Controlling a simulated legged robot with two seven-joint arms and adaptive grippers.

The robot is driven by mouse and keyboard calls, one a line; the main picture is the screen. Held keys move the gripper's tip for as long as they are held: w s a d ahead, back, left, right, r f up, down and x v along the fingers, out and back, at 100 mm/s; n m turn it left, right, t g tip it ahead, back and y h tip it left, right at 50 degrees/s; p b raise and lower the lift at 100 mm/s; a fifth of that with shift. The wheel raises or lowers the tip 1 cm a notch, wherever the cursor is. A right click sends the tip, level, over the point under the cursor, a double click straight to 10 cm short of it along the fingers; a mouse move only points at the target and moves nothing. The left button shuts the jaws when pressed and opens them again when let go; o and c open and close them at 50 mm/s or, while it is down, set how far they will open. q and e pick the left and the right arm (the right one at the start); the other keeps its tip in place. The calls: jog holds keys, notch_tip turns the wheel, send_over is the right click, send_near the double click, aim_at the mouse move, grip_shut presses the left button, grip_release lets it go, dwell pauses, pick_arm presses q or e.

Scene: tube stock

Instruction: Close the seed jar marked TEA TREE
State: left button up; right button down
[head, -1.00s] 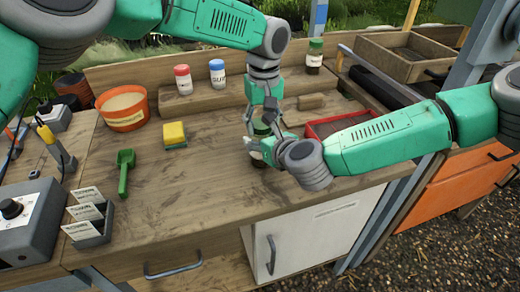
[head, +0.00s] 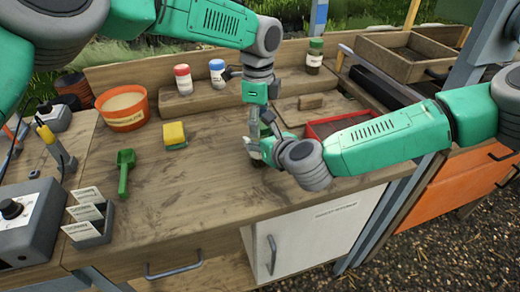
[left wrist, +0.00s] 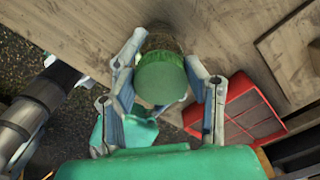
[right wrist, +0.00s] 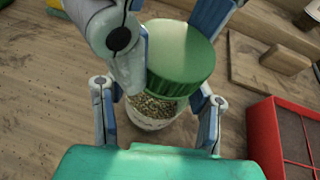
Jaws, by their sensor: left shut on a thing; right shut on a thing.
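A clear jar of seeds (right wrist: 153,110) with a ribbed green lid (right wrist: 181,62) stands on the bench near its front edge. Its label is mostly covered, so I cannot read the full name. My left gripper (head: 262,142) reaches down from above and is shut on the lid, which also shows between its fingers in the left wrist view (left wrist: 161,77). My right gripper (right wrist: 156,104) is shut around the jar's body from the side. The lid sits on top of the jar; I cannot tell whether it is fully tight.
A red tray (head: 345,122) and a wooden board (head: 290,112) lie close behind. Red-lidded (head: 183,80), blue-lidded (head: 217,72) and green-lidded (head: 315,57) jars stand at the back. A sponge (head: 174,134), a green scoop (head: 124,172) and an orange pot (head: 123,110) are left. The bench's front middle is clear.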

pick_arm(q)
jog(key=m, duration=0.4)
jog(key=shift+w+r+m, duration=0.1)
jog(key=shift+w+m, duration=0.2)
jog(key=shift+w, duration=0.1)
pick_arm(e)
jog(key=shift+s+a, duration=0.35)
pick_arm(q)
jog(key=m, duration=0.4)
jog(key=shift+w+d, duration=0.1)
jog(key=shift+d, duration=0.05)
jog(key=m, duration=0.4)
jog(key=shift+d+m, duration=0.1)
jog(key=shift+m, duration=0.3)
jog(key=m, duration=0.4)
jog(key=shift+w+d+m, duration=0.1)
jog(key=shift+m, duration=0.2)
jog(key=o, duration=1.2)
jog(key=shift+o, duration=0.5)
pick_arm(e)
jog(key=shift+w+d, duration=0.1)
jog(key=shift+d, duration=0.05)
pick_arm(q)
jog(key=shift+s, duration=0.2)
